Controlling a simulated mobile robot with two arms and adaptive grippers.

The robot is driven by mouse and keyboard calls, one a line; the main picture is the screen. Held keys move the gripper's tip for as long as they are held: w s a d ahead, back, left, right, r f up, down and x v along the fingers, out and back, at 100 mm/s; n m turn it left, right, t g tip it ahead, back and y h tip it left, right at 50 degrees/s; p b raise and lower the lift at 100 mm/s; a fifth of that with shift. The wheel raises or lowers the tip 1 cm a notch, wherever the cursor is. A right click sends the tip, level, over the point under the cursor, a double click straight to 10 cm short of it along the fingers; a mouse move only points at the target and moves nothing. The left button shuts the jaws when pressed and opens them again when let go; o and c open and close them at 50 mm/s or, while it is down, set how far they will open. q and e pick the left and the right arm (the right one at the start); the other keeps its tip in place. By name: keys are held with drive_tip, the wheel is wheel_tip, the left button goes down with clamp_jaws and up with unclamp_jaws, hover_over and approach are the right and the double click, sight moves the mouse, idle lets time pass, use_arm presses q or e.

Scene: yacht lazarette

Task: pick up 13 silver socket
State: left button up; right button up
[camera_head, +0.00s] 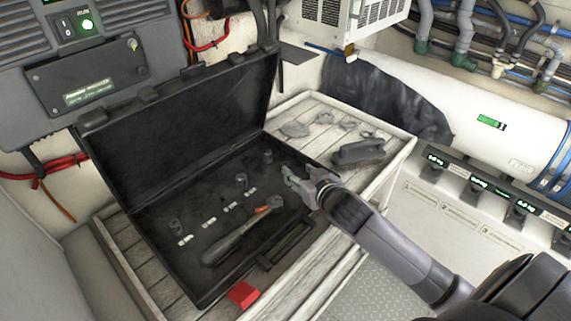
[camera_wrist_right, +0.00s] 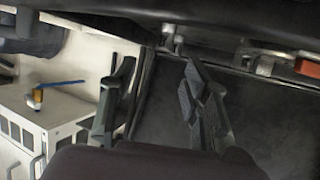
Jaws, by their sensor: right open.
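An open black tool case (camera_head: 152,207) lies on a slatted wooden bench. Three small dark sockets stand in it: one at the back right (camera_head: 267,156), one in the middle (camera_head: 242,179) and one at the left (camera_head: 175,226). Their sizes cannot be read, so I cannot tell which is the 13 socket. Small white labels (camera_head: 209,221) lie in a row before them. My right gripper (camera_head: 290,178) is over the case's right side, right of the back-right socket and apart from it. Its fingers are apart and empty in the wrist view (camera_wrist_right: 157,68). My left gripper is not in view.
A ratchet (camera_head: 235,234) with an orange-red ring lies in the case front. The raised lid (camera_head: 185,120) stands behind the sockets. A dark tool (camera_head: 358,151) rests on the bench at right. A red block (camera_head: 243,294) sits by the case's front edge.

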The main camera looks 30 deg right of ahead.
sight(286, 164)
drive_tip(key=shift+x, duration=0.95)
drive_tip(key=shift+w+p, duration=0.35)
drive_tip(key=shift+w, duration=0.05)
drive_tip(key=x, duration=0.1)
drive_tip(key=p+x, duration=0.1)
drive_tip(key=x, duration=0.1)
drive_tip(key=shift+w+a+f, duration=0.15)
drive_tip(key=shift+a+f, duration=0.05)
drive_tip(key=shift+a, duration=0.05)
drive_tip(key=shift+w+f, duration=0.2)
drive_tip(key=shift+w, duration=0.2)
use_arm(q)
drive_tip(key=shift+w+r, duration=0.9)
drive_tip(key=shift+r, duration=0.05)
use_arm(e)
drive_tip(key=shift+c, duration=0.5)
clamp_jaws()
